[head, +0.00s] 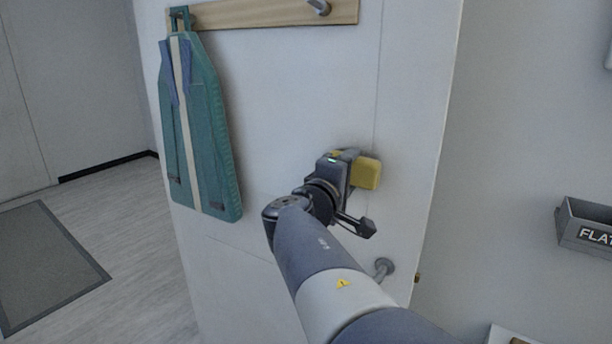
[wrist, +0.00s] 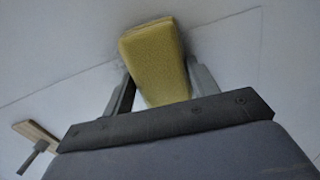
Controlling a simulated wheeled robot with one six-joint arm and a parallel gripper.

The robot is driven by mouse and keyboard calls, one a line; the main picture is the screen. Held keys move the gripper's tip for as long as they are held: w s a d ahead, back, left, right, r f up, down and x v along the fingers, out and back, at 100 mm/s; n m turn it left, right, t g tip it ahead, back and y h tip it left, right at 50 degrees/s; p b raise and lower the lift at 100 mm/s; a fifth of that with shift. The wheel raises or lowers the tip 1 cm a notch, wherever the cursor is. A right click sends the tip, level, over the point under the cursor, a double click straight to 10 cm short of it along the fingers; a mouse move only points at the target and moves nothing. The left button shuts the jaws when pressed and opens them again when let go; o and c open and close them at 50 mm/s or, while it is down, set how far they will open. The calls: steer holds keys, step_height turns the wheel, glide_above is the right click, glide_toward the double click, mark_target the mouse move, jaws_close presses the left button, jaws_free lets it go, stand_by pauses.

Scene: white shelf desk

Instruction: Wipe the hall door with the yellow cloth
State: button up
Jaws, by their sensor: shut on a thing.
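The hall door (head: 290,100) is a white panel that fills the middle of the head view; its pale surface also fills the back of the wrist view (wrist: 228,50). The yellow cloth (head: 367,173) looks like a thick folded block. My gripper (head: 350,165) is shut on it and holds it at the door's right half, below the peg rail. In the wrist view the cloth (wrist: 155,58) sits between both fingers, its far end at or very near the door. I cannot tell whether it touches.
A teal garment (head: 205,125) hangs from the wooden peg rail (head: 265,12) on the door's left. A round door handle (head: 383,268) is below my gripper. A grey wall box (head: 585,228) is at the right. A grey mat (head: 45,262) lies on the floor at left.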

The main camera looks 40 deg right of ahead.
mark_target(376, 167)
steer(key=shift+s+d+b, duration=0.25)
steer(key=shift+s+d, duration=0.1)
steer(key=shift+s, duration=0.4)
steer(key=shift+s+d+b, duration=0.3)
steer(key=shift+s+d, duration=0.1)
steer(key=shift+s, duration=0.4)
steer(key=shift+s+d+b, duration=0.25)
steer(key=shift+s+d, duration=0.1)
steer(key=shift+s, duration=0.4)
steer(key=shift+f+b, duration=0.1)
steer(key=shift+b, duration=0.3)
steer(key=w+a+b, duration=0.2)
steer(key=w+a, duration=0.1)
steer(key=w, duration=0.4)
steer(key=shift+w+a, duration=0.25)
steer(key=shift+w+a+r+p, duration=0.2)
steer(key=shift+w+a+r, duration=0.25)
steer(key=shift+w+r, duration=0.3)
steer(key=shift+w+a+r+p, duration=0.15)
steer(key=shift+w+a+r, duration=0.3)
steer(key=shift+w, duration=0.5)
steer(key=shift+s+d+b, duration=0.45)
steer(key=shift+s+d, duration=0.45)
steer(key=shift+s, duration=0.9)
steer(key=shift+s+d+b, duration=0.45)
steer(key=shift+s+d, duration=0.4)
steer(key=shift+s, duration=0.95)
steer(key=shift+s+d+b, duration=0.45)
steer(key=shift+s+d, duration=0.45)
steer(key=shift+s, duration=0.9)
